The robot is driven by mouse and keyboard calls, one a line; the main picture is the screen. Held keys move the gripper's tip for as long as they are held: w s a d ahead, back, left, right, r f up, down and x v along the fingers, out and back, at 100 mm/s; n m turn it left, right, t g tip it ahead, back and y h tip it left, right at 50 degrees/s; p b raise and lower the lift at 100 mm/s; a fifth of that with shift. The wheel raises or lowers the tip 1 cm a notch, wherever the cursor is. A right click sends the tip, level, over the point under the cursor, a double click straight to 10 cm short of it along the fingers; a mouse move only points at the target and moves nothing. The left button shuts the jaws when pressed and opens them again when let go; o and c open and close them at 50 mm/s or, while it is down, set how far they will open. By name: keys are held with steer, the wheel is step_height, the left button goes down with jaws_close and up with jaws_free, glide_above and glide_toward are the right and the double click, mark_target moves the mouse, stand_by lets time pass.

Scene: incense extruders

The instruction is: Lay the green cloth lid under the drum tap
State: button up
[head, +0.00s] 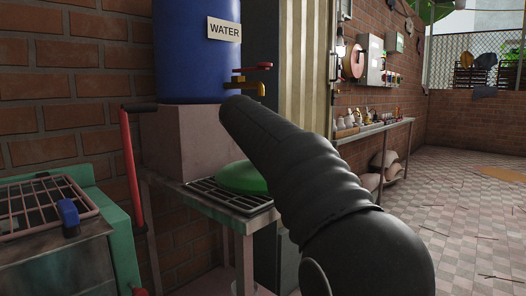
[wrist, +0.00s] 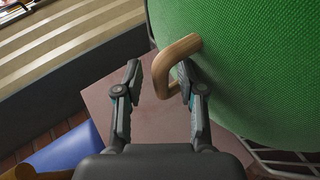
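The green cloth lid (head: 240,178) lies on a dark slatted grate (head: 215,194) on a stand, below the brass drum tap (head: 246,87). Its right part is hidden by my arm in the head view. In the wrist view the lid (wrist: 245,70) fills the upper right, and its bent wooden handle (wrist: 163,68) stands out from it. My gripper (wrist: 158,68) is open, with one finger on each side of the handle. The right finger is closer to the handle; contact cannot be told. My gripper is hidden behind my arm in the head view.
The blue water drum (head: 197,50) stands on a stone block (head: 190,140) against the brick wall. The tap's red lever (head: 252,67) juts right. A green-framed machine with a red lever (head: 132,165) stands at left. Tiled floor (head: 470,220) at right is mostly open.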

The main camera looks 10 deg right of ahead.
steer(key=v, duration=1.2)
steer(key=shift+p, duration=0.35)
steer(key=shift+m+g+y, duration=0.5)
steer(key=shift+m+g, duration=0.2)
steer(key=shift+m, duration=0.1)
steer(key=s+d+f, duration=0.1)
steer(key=s, duration=0.1)
steer(key=s+d+f, duration=0.1)
steer(key=s+f, duration=0.1)
steer(key=s+d+f, duration=0.1)
steer(key=s+f, duration=0.1)
steer(key=shift+s+f, duration=0.25)
steer(key=shift+s, duration=0.1)
steer(key=s+f+m+g+y, duration=0.3)
steer(key=s+f+m, duration=0.5)
steer(key=s+f, duration=1.9)
steer(key=shift+d+f+g+y, duration=0.3)
steer(key=shift+d+y, duration=0.15)
steer(key=shift+y, duration=0.25)
